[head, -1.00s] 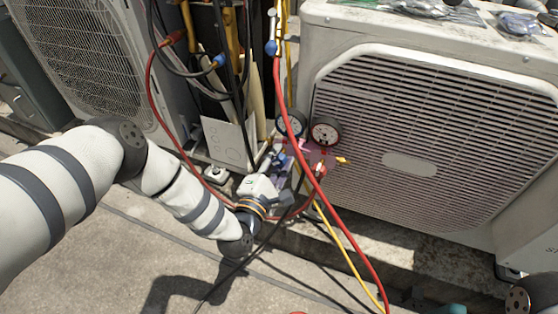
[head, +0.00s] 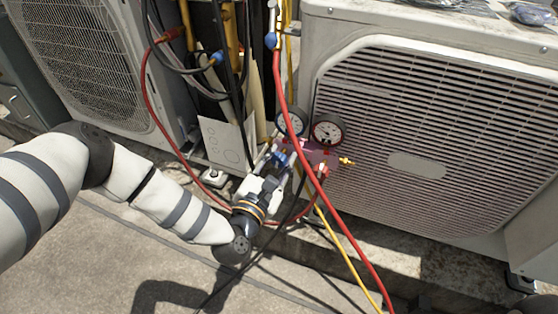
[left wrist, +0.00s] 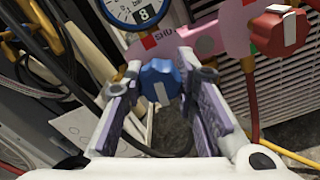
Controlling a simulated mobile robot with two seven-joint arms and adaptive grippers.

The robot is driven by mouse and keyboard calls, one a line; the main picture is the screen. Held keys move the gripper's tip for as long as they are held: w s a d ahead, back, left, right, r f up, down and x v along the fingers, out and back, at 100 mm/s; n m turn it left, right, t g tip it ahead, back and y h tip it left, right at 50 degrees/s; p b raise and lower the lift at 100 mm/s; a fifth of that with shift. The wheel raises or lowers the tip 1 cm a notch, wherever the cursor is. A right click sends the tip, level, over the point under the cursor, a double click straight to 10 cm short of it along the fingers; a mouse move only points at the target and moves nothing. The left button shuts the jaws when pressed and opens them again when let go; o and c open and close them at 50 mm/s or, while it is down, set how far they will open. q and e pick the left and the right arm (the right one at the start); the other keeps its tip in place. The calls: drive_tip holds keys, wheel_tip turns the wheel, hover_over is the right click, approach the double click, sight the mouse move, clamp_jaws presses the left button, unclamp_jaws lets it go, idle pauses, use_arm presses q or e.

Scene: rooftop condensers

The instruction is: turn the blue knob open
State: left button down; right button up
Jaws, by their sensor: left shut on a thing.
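The blue knob (head: 282,158) is on the left side of the pink gauge manifold (head: 318,155), below two round gauges. In the left wrist view the blue knob (left wrist: 160,82) sits between the two fingers, its pale stripe nearly upright in the picture. My left gripper (head: 275,166) reaches it from the lower left and is shut on it; the left wrist view shows the gripper (left wrist: 161,76) with a finger on each side. The red knob (head: 322,171) is to the right and also shows in the left wrist view (left wrist: 280,30). My right gripper is not in view.
A red hose (head: 345,235) and a yellow hose (head: 335,245) run down past the manifold. A large condenser (head: 430,150) stands right behind it, another condenser (head: 85,60) at the left. Dark hoses hang close by. The concrete floor (head: 110,250) is clear at the lower left.

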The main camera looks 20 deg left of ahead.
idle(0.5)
use_arm(q)
drive_tip(key=c, duration=1.3)
unclamp_jaws()
drive_tip(key=shift+s, duration=0.15)
drive_tip(key=s, duration=1.1)
drive_tip(key=shift+s+a, duration=0.2)
drive_tip(key=shift+s, duration=0.2)
